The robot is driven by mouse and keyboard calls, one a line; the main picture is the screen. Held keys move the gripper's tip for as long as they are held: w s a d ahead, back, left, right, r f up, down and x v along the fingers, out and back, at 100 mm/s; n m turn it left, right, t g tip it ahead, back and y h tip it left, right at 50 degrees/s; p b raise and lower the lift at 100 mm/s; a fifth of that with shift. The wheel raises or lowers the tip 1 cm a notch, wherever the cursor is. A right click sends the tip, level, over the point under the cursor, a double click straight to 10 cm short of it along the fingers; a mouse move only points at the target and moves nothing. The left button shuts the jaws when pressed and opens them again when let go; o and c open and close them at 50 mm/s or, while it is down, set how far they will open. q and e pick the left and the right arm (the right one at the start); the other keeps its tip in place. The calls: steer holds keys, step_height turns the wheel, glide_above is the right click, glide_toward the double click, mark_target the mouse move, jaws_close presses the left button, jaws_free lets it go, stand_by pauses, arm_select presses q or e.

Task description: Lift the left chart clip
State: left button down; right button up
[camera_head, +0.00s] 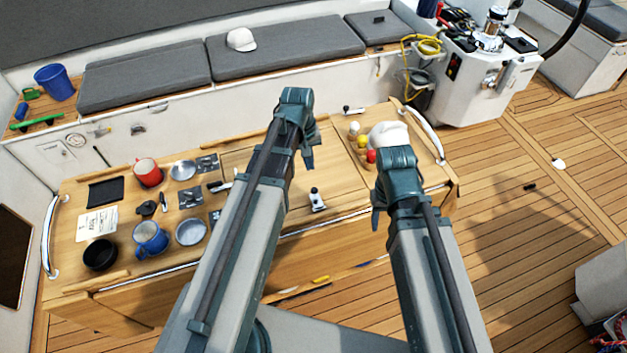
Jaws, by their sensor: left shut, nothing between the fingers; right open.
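Two small metal and black fittings that may be chart clips stand on the wooden table (235,262): one metal fitting (317,199) near the front edge, and one black-and-silver fitting (354,110) at the back. I cannot tell for sure which is the left chart clip. My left gripper (309,160) hangs over the middle of the table, above and behind the front fitting in the picture, shut and empty. My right gripper (377,218) is open and empty over the table's front right part. The arms hide parts of the table.
Left on the table are a red mug (148,172), a blue mug (150,239), a black bowl (100,254), metal plates and a paper (97,222). Colored balls (362,140) and a white cap (389,135) lie at the right. A steel rail (428,132) edges the table.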

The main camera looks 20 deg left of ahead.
mark_target(316, 197)
arm_select(q)
steer(key=shift+f, duration=0.15)
arm_select(e)
steer(key=shift+f, duration=0.15)
arm_select(q)
steer(key=f+b, duration=0.6)
steer(key=d+f+b, duration=0.1)
steer(key=f+b, duration=0.2)
steer(key=b, duration=0.1)
steer(key=shift+w+f, duration=0.15)
steer(key=shift+f, duration=0.25)
arm_select(e)
step_height(316, 197, down, 10)
arm_select(q)
steer(key=shift+d+r, duration=0.1)
steer(key=shift+d, duration=0.05)
arm_select(e)
steer(key=shift+r, duration=0.2)
